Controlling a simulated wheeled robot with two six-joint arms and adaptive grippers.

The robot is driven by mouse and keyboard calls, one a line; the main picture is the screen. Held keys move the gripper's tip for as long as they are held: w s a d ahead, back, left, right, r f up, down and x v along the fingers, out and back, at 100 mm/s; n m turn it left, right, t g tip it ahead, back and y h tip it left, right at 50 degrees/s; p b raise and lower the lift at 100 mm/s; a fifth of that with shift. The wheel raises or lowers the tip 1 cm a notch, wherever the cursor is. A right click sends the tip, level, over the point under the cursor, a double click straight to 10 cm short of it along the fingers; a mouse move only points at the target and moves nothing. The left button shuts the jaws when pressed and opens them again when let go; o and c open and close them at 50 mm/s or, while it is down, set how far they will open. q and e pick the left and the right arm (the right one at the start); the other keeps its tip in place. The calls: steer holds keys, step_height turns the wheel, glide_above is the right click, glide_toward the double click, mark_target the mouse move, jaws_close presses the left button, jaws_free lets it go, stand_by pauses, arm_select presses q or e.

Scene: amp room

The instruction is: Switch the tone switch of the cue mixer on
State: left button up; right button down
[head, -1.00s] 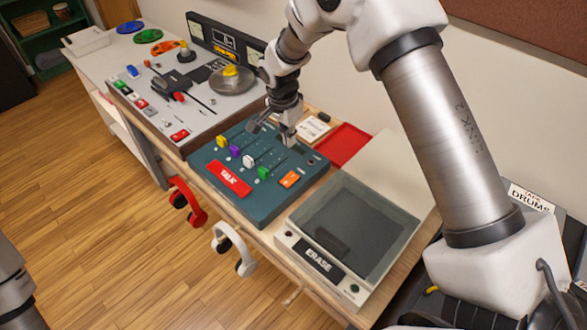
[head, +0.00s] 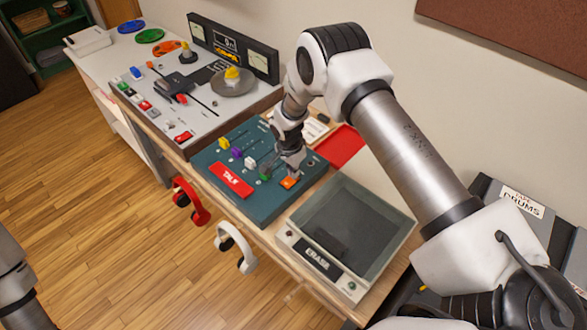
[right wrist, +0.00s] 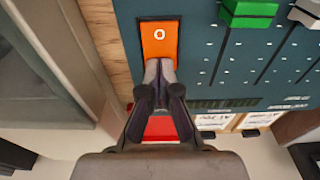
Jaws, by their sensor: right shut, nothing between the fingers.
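The cue mixer (head: 215,163) is a teal panel with coloured sliders, a red TALK button and an orange rocker switch (head: 290,183) at its right front corner. In the right wrist view the orange switch (right wrist: 159,32) shows a white O at the end away from my fingers. My right gripper (head: 293,172) is shut and empty, pointing down at the switch. In the right wrist view its fingertips (right wrist: 159,66) overlap the switch's other end; I cannot tell whether they touch. My left gripper is out of view.
A grey ERASE box (head: 350,232) with a dark window stands right of the mixer. A larger grey console (head: 195,112) stands to the left. Red (head: 190,200) and white headphones (head: 235,247) hang at the desk's front edge.

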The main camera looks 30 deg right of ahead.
steer(key=shift+f+b, duration=0.25)
steer(key=shift+b, duration=0.1)
steer(key=shift+d+f+b, duration=0.1)
steer(key=shift+f+b, duration=0.3)
steer(key=shift+b, duration=0.25)
steer(key=shift+r+p, duration=0.4)
steer(key=shift+s+a+r, duration=0.15)
steer(key=shift+a, duration=0.25)
steer(key=shift+a+r, duration=0.1)
steer(key=shift+a, duration=0.25)
